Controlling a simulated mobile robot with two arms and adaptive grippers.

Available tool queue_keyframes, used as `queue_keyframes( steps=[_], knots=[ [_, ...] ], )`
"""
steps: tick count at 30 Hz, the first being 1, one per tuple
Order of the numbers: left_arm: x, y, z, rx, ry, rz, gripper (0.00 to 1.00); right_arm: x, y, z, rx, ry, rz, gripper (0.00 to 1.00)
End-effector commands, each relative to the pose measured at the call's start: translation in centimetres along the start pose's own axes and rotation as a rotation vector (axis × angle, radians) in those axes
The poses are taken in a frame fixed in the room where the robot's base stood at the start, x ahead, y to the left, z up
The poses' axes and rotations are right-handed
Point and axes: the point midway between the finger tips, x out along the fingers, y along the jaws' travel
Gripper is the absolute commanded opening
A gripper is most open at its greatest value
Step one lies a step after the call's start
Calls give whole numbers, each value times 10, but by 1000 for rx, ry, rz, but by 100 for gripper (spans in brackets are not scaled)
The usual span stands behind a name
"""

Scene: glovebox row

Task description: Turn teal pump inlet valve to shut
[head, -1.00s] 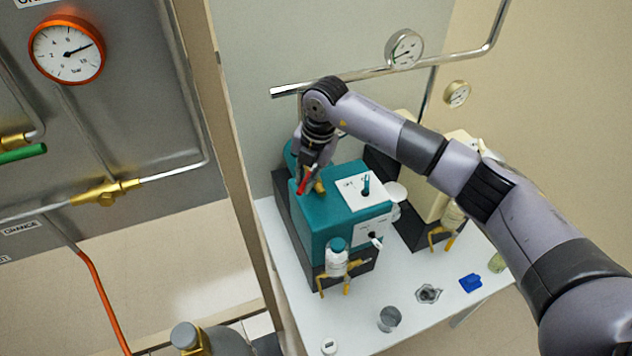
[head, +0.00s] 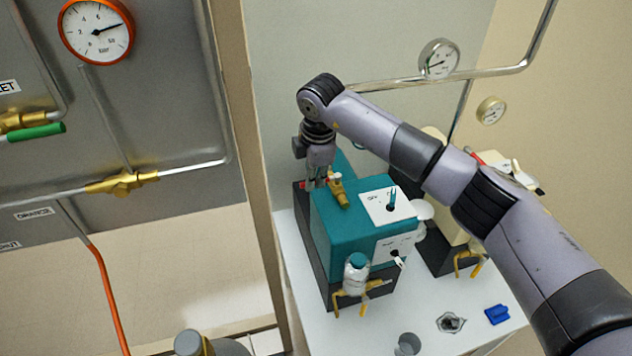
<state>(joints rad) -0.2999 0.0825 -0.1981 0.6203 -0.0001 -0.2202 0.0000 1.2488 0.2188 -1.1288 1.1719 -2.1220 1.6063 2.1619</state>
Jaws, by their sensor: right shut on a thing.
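The teal pump (head: 345,235) stands on the white table. Its brass inlet valve (head: 338,191) sits on top near the back left corner. A small red piece, which looks like the end of the valve's lever (head: 303,184), shows at the left side of my right gripper (head: 315,184). My right gripper points down beside the valve and is shut on the lever. The fingers hide most of the lever, so its exact angle is hard to tell. My left gripper is not in view.
A cream pump (head: 447,250) stands to the right, partly behind my right arm. A wall pipe with a gauge (head: 439,60) runs behind. A blue piece (head: 497,314) and a metal cup (head: 407,344) are on the table (head: 300,280). A grey panel with an orange gauge (head: 97,30) is at left.

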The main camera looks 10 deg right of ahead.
Motion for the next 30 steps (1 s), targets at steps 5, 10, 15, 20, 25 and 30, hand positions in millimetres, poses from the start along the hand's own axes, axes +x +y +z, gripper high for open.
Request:
queue_keyframes(
  steps=[5, 10, 15, 20, 25, 30],
  knots=[
    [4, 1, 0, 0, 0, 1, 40, 0, 3, 0, 39, -8, 3, 0],
    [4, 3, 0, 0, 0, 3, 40, -1, 4, 0, 55, -11, 4, 0],
    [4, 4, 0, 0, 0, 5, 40, -1, 5, 0, 58, -11, 4, 0],
    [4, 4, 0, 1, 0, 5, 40, -1, 5, 0, 59, -12, 5, 0],
    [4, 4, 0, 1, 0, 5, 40, 0, 5, 0, 57, -12, 4, 24],
    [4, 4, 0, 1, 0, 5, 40, 0, 4, 0, 55, -11, 2, 32]
  ],
)
